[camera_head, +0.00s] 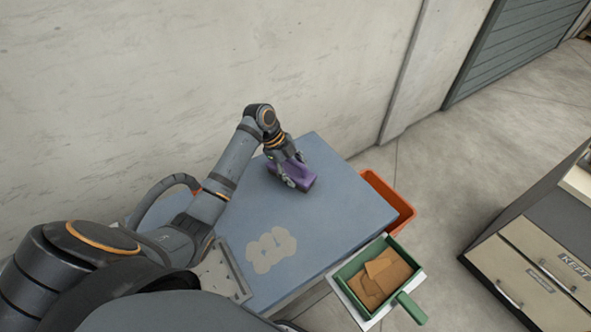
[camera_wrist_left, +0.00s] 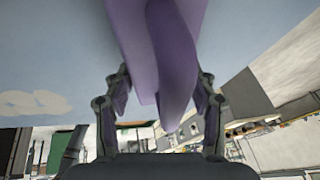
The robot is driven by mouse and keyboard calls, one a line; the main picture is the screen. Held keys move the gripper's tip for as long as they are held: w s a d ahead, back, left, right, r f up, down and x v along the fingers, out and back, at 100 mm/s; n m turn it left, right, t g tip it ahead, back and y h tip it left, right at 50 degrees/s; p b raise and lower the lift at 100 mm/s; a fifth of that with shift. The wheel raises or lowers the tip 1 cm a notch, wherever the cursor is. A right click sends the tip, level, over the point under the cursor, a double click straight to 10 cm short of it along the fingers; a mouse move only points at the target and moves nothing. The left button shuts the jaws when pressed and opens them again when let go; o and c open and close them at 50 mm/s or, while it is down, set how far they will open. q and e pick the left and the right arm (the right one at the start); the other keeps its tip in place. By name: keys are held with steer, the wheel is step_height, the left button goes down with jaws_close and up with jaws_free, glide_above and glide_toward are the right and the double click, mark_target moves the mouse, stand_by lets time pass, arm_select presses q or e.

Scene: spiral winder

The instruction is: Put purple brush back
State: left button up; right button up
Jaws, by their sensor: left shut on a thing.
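The purple brush (camera_head: 303,177) is on or just above the far part of the blue-grey table (camera_head: 335,215), near the wall. My left gripper (camera_head: 290,177) is shut on the brush at its handle. In the left wrist view the purple brush (camera_wrist_left: 165,50) fills the top middle, and its handle lies between the two fingers of my left gripper (camera_wrist_left: 160,98). Whether the brush touches the table is hard to tell. My right gripper is not in view.
A pale patch (camera_head: 271,250) marks the table's near part. An orange bin (camera_head: 395,205) stands beyond the right edge. A green tray (camera_head: 350,268) with brown pieces is at the near right corner. A drawer cabinet (camera_head: 540,270) is at far right, with open floor between.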

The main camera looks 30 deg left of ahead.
arm_select(q)
steer(key=o, duration=1.1)
steer(key=shift+f, duration=0.1)
steer(key=shift+r, duration=0.2)
steer(key=b+v, duration=0.2)
steer(key=v, duration=1)
steer(key=shift+d, duration=0.1)
steer(key=shift+f, duration=0.1)
